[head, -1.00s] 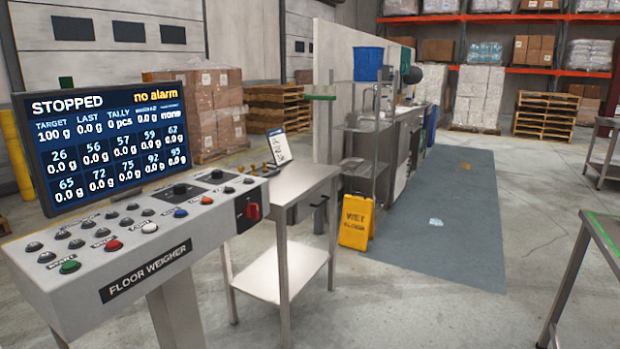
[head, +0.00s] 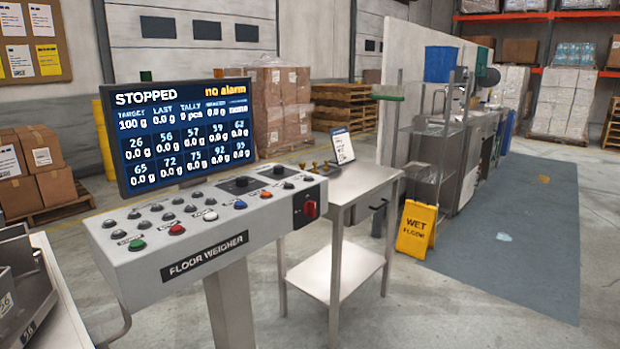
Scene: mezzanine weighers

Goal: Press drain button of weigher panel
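The weigher panel (head: 135,271) is a grey slanted console on a post, left of centre in the head view, with the label FLOOR WEIGHER (head: 205,254) on its front. Its top carries several dark buttons, a green button (head: 137,245), a red button (head: 177,229), a white button (head: 210,216), a blue button (head: 240,204) and an orange-red button (head: 288,186). A red rotary switch (head: 310,208) sits at the right end. The small button labels are too blurred to tell which is drain. The screen (head: 190,135) above reads STOPPED and no alarm. Neither gripper is in view.
A steel side table (head: 350,185) with a tablet (head: 342,146) stands right of the panel. A yellow wet-floor sign (head: 416,230) stands beyond it. Metal weigher parts (head: 25,290) are at the lower left edge.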

